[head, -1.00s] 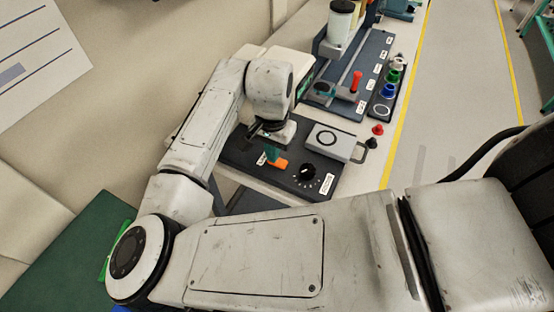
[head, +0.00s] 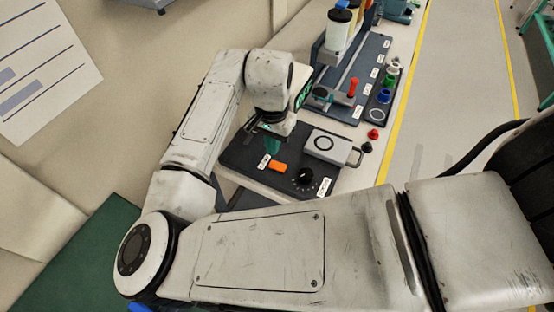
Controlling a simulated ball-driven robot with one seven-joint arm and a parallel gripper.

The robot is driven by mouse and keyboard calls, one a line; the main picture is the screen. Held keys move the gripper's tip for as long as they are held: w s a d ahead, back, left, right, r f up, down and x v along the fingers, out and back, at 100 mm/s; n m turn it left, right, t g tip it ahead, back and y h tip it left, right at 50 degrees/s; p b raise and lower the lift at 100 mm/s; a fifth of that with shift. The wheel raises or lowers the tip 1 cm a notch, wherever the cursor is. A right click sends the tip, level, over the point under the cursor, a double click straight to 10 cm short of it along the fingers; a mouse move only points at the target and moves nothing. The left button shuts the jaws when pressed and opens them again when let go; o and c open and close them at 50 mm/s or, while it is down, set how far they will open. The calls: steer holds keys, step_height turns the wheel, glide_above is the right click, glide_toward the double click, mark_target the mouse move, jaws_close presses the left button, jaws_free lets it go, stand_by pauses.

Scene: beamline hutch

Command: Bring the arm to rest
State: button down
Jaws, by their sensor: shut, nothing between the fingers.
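My pale, scuffed arm (head: 205,120) reaches from the right foreground, bends at the lower left and comes back up to the bench. My gripper (head: 272,144) hangs below the wrist over a dark control panel (head: 236,157). I cannot tell the tip's height above the panel.
A black knob (head: 304,176) and a grey box with a ring mark and handle (head: 326,145) are right of the gripper. Behind stands a rail fixture with a red handle (head: 354,87) and coloured knobs (head: 384,96). The floor (head: 450,90) on the right is clear.

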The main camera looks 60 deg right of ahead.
steer(key=shift+r+p, duration=0.5)
steer(key=shift+r, duration=0.35)
steer(key=shift+s, duration=0.1)
